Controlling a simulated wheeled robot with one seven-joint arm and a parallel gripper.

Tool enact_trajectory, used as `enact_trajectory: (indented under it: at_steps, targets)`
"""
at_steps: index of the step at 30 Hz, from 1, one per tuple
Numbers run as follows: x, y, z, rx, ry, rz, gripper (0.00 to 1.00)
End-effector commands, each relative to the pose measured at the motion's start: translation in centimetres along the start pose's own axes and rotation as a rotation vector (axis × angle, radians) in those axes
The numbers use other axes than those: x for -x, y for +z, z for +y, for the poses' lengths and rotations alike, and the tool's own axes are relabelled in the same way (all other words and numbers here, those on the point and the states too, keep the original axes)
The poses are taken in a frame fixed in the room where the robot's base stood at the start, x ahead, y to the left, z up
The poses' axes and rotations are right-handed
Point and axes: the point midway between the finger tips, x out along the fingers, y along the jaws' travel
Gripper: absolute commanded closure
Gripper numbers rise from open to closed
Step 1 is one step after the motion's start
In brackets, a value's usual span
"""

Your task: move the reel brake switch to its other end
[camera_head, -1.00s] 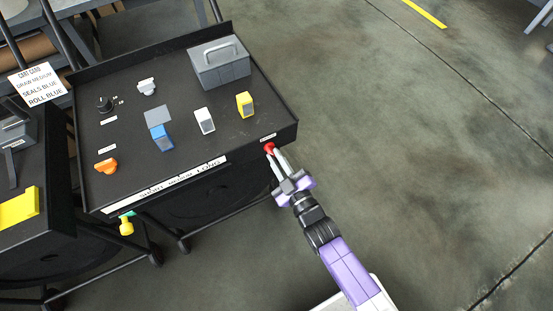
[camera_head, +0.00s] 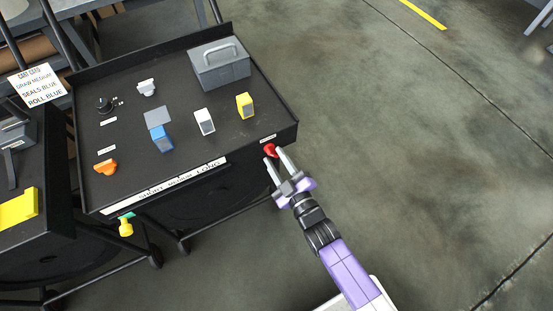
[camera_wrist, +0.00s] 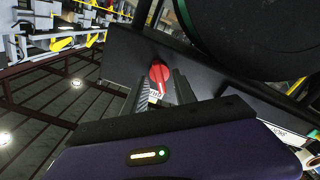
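A red switch knob (camera_head: 270,149) sits on the front face of the black cart top, near its right corner. A small white label above it is too small to read, so its name cannot be confirmed. In the wrist view the red knob (camera_wrist: 160,72) stands against a dark panel, its grip slightly tilted. My gripper (camera_head: 273,154) is open in front of it, one finger to each side. In the wrist view the gripper fingers (camera_wrist: 161,84) are apart, with gaps beside the knob; contact is not visible.
The cart top (camera_head: 180,100) holds a grey box with a handle (camera_head: 219,64), blue (camera_head: 161,138), white (camera_head: 204,121) and yellow (camera_head: 245,105) blocks, an orange knob (camera_head: 105,167) and a black knob (camera_head: 104,104). Floor to the right is clear.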

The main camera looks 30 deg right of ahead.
Motion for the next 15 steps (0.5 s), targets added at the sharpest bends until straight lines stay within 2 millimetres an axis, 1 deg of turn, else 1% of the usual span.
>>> enact_trajectory:
  at_steps: [4, 7, 15]
  targets:
    - [0.2, 0.0, 0.0, -0.001, 0.000, 0.000, 0.67]
    - [1.0, 0.0, 0.0, -0.001, 0.001, 0.000, 0.67]
    - [5.4, 0.1, -0.1, 0.001, -0.001, -0.002, 0.67]
